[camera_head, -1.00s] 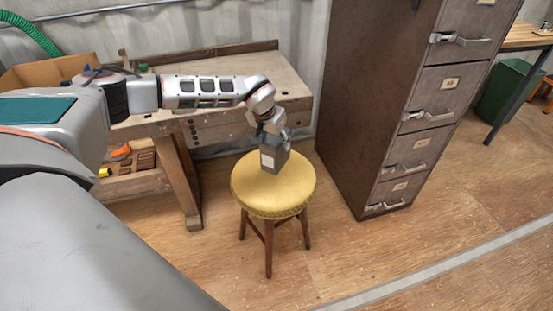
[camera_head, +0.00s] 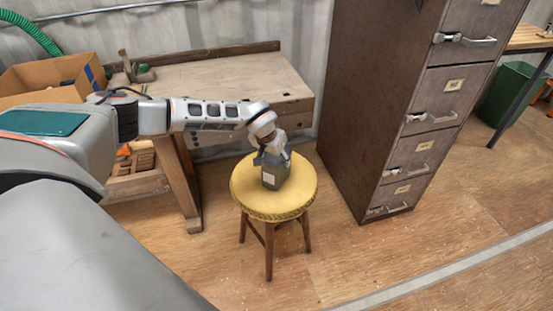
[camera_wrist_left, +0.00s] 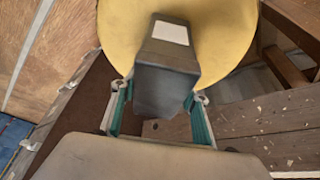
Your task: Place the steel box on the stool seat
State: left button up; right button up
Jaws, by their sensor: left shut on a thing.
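The steel box (camera_head: 273,180) is a small dark grey block with a white label. It is over the middle of the round yellow stool seat (camera_head: 245,196); its lower end looks at or just above the cushion, and I cannot tell whether it touches. My left gripper (camera_head: 272,157) is shut on the upper part of the box from above. In the left wrist view, the box (camera_wrist_left: 166,70) sits between the teal-padded fingers of the gripper (camera_wrist_left: 158,106), with the yellow seat (camera_wrist_left: 225,35) behind it. My right gripper is not in view.
A brown filing cabinet (camera_head: 372,110) stands close to the right of the stool. A wooden workbench (camera_head: 235,80) is behind it, with a cardboard box (camera_head: 50,76) at the left. Open wooden floor (camera_head: 340,255) lies in front and to the right.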

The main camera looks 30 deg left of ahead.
pick_arm(q)
jog(key=shift+w, duration=0.1)
jog(key=o, duration=1.6)
jog(key=shift+f, duration=0.1)
